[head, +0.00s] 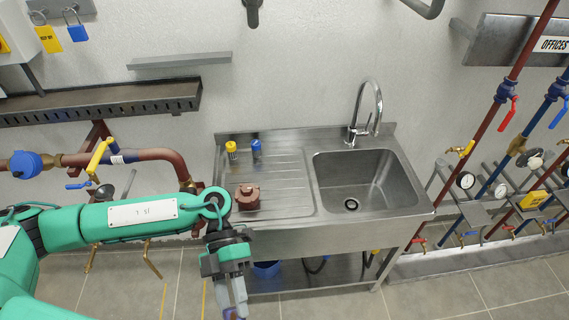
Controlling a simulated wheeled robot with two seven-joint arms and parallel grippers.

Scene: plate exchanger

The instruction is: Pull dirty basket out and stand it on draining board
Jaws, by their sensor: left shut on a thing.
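The draining board (286,182) is the ridged steel left part of the sink unit. A red-brown round cap-like part (247,196) stands on its front left area. My left gripper (236,306) is at the bottom edge of the head view, in front of the sink unit and lower in the picture than the board. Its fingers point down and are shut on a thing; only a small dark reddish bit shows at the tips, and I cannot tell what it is. I cannot make out a basket. My right gripper is not in view.
A yellow-topped bottle (231,150) and a blue one (256,150) stand at the board's back left. The sink bowl (375,185) with a tall tap (365,115) is at right. The board's middle is clear. Pipes and valves flank both sides.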

